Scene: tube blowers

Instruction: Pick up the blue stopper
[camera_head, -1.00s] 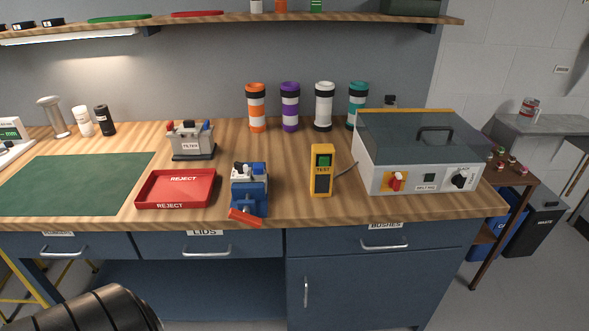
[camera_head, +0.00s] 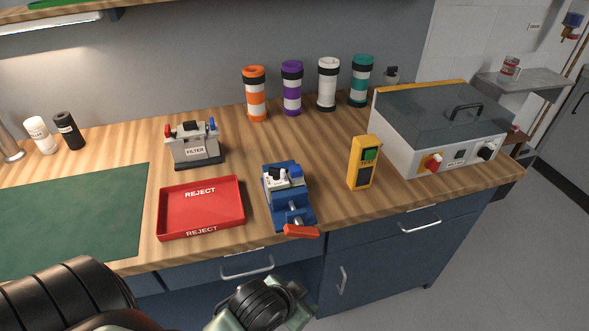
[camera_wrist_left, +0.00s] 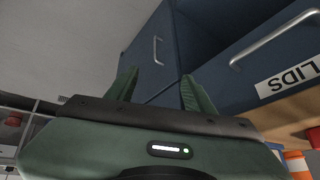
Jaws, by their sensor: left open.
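A grey rack labelled FILTER (camera_head: 195,150) stands on the bench in the head view, with a red, a black and a small blue stopper (camera_head: 212,124) on its top. A blue vise (camera_head: 289,208) holds a white-and-grey part (camera_head: 280,180) with a dark blue piece (camera_head: 296,172) at its right end. I cannot tell for sure which blue piece is the task's. My left gripper (camera_head: 290,303) is low, in front of the bench edge and apart from both. In the left wrist view its fingers (camera_wrist_left: 160,92) are spread and empty, facing the drawer fronts.
A red REJECT tray (camera_head: 201,220) lies left of the vise, beside a green mat (camera_head: 75,215). A yellow test box (camera_head: 363,162) and a lidded machine (camera_head: 440,130) stand to the right. Several striped tubes line the back. The bench edge lies above my gripper.

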